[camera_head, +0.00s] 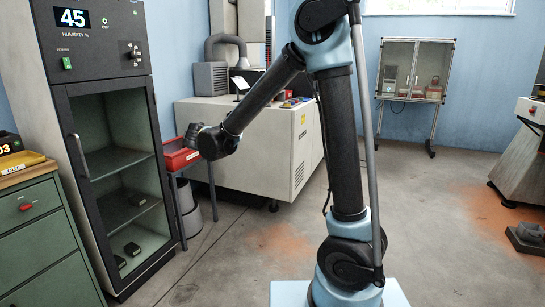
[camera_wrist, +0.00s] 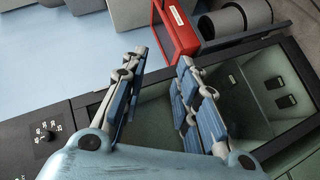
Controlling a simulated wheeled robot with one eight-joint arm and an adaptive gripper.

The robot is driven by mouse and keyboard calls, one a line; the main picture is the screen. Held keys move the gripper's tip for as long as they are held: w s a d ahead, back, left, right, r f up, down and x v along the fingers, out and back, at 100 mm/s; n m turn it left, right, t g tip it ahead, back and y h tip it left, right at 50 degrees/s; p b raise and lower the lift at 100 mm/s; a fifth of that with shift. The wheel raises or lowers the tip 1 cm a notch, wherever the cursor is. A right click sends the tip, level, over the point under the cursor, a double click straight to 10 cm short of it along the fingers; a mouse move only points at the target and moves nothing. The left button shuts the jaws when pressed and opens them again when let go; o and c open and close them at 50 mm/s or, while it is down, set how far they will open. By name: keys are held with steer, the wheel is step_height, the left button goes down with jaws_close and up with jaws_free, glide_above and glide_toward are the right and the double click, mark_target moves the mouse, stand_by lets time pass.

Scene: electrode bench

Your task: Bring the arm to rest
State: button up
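My arm rises from its base at the right of centre in the head view, bends at the top and reaches down to the left. My gripper (camera_head: 191,136) hangs in the air between the dark humidity cabinet (camera_head: 153,105) and the white machine (camera_head: 300,135). In the wrist view my gripper (camera_wrist: 162,57) has its two blue-padded fingers apart, with nothing between them. The cabinet (camera_wrist: 310,122) lies beyond the right finger in that view. In the head view the gripper is small and its fingertips are hard to make out.
A red bin (camera_head: 178,158) stands below my gripper; it also shows in the wrist view (camera_wrist: 176,30). The cabinet's display reads 45, and dark items lie on its shelves. A green drawer unit (camera_head: 45,240) is at left. A glass-fronted case (camera_head: 411,70) stands far back.

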steer(key=d+m+g+h, duration=0.1)
steer(key=d+m+h, duration=0.3)
steer(key=d, duration=1.5)
steer(key=s+d+f+m+g+h, duration=0.1)
steer(key=s+d+m+g, duration=0.15)
steer(key=d, duration=0.65)
steer(key=s+d+f+m+g+h, duration=0.15)
steer(key=s+d, duration=0.25)
steer(key=d, duration=0.4)
steer(key=s+d+f+m+g, duration=0.2)
steer(key=s+d+f+m, duration=0.1)
steer(key=s+d, duration=0.4)
steer(key=s+d+f+m+g, duration=0.1)
steer(key=s+d+f+m, duration=0.15)
steer(key=s+d, duration=0.4)
steer(key=s+f+m+g+y, duration=0.1)
steer(key=s+f, duration=0.3)
steer(key=s, duration=0.3)
steer(key=s+d+f+m+g, duration=0.1)
steer(key=s+f+m+g, duration=0.1)
steer(key=s, duration=0.6)
steer(key=shift+s+d+f+y, duration=0.15)
steer(key=shift+d+f+y, duration=0.2)
steer(key=shift+f, duration=0.5)
steer(key=shift+a+m, duration=0.1)
steer(key=shift+m, duration=0.15)
